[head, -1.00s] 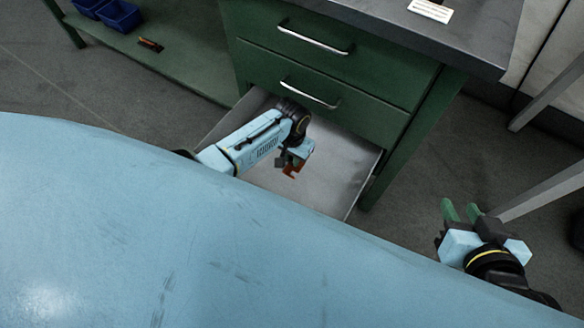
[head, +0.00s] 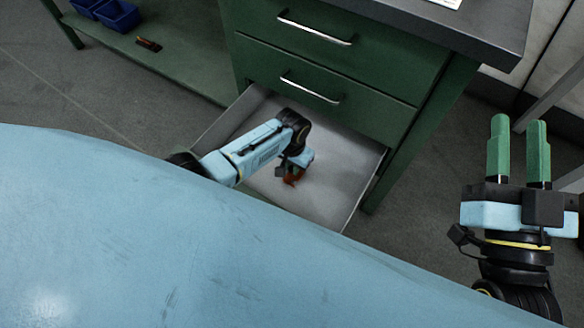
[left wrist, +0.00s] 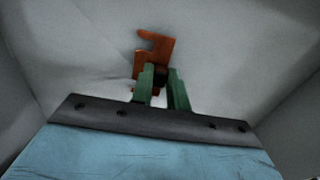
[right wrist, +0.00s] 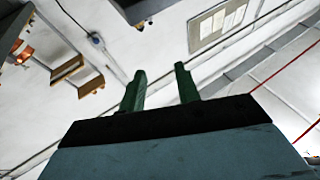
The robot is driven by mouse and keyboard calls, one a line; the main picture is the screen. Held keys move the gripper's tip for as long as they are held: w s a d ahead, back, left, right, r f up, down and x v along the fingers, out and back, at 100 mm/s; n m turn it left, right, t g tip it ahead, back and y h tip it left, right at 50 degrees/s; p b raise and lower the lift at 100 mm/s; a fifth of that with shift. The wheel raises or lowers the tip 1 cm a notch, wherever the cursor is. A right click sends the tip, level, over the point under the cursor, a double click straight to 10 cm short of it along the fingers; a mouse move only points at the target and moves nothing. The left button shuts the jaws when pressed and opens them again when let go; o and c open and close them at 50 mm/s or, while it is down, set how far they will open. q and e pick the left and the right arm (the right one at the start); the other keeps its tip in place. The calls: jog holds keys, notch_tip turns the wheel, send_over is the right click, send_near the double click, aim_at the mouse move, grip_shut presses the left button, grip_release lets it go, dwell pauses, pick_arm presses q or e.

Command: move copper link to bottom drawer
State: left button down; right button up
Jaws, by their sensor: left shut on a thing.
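The copper link (head: 291,180) is an orange-brown notched piece low inside the open bottom drawer (head: 340,165). In the left wrist view the copper link (left wrist: 152,55) sticks out past the green fingers of my left gripper (left wrist: 163,90), which is shut on it. My left gripper (head: 293,172) points down into the drawer; I cannot tell whether the link touches the drawer floor. My right gripper (head: 518,130) is raised at the right, its two green fingers apart and empty. It also shows open in the right wrist view (right wrist: 160,85).
The green cabinet (head: 400,70) has two shut drawers above the open one. A green shelf (head: 185,75) at upper left holds blue bins (head: 117,14) and a small reddish-brown piece (head: 148,44). The drawer around the link looks empty.

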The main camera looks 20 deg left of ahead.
pick_arm(q)
jog(key=shift+f, duration=0.25)
pick_arm(e)
jog(key=shift+s+r+t, duration=0.4)
jog(key=shift+r+t, duration=0.2)
jog(key=shift+r, duration=0.25)
pick_arm(q)
jog(key=shift+f, duration=0.2)
jog(key=c, duration=1.4)
grip_release()
jog(key=shift+o, duration=0.2)
pick_arm(e)
jog(key=shift+s+r+y, duration=0.1)
jog(key=shift+y, duration=0.2)
pick_arm(q)
jog(key=shift+r, duration=0.15)
